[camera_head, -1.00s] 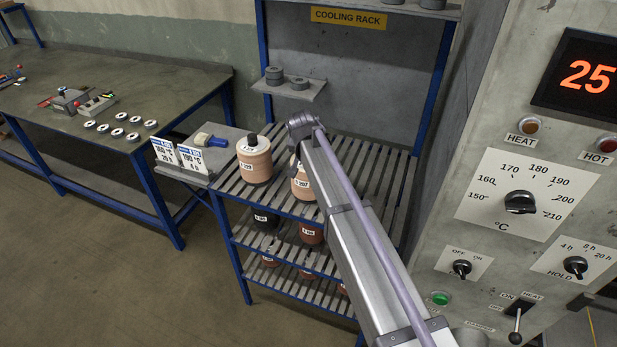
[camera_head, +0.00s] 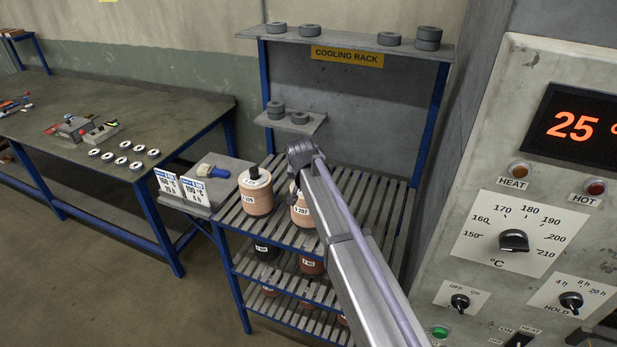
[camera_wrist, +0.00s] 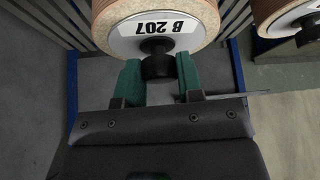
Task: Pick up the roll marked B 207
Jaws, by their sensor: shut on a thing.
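In the head view the roll (camera_head: 299,212) is on the rack's top slatted shelf, partly hidden by my arm. My gripper (camera_wrist: 158,70) has its green fingers on either side of the roll's black knob and is shut on it. In the head view my arm mostly hides the gripper. I cannot tell whether the roll is clear of the slats.
A similar tan roll (camera_head: 257,194) stands close by on the left. Several darker rolls are on the shelves below. A side table (camera_head: 232,166) with two signs adjoins the rack. The control panel (camera_head: 480,270) stands at right. Slats right of my arm look free.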

